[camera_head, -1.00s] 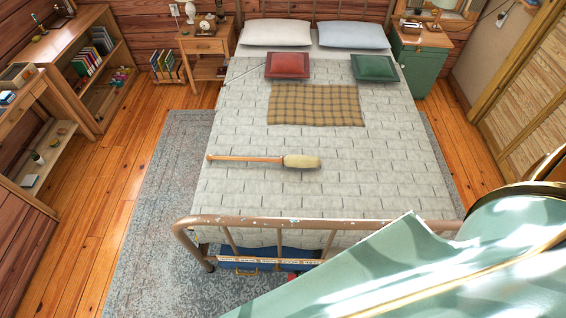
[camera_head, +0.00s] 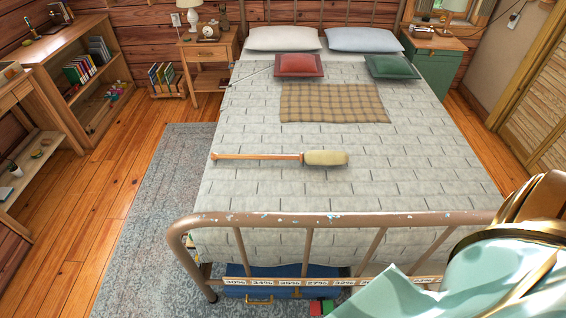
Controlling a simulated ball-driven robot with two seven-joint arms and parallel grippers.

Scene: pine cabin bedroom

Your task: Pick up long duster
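The long duster (camera_head: 326,158) lies on the bed (camera_head: 300,200). It has a long wooden handle (camera_head: 245,156) pointing left and a pale, cream-coloured head at the right end. It lies across the grey patterned bedspread, nearer the foot rail than the pillows. A part of my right arm, pale green and gold, fills the lower right corner. Its gripper fingers do not show. My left gripper is not in view. Nothing touches the duster.
The metal foot rail (camera_head: 330,221) stands between me and the duster. A blue case (camera_head: 285,278) is under the bed. A plaid blanket (camera_head: 333,102) and red (camera_head: 299,65) and green (camera_head: 391,67) cushions lie farther up.

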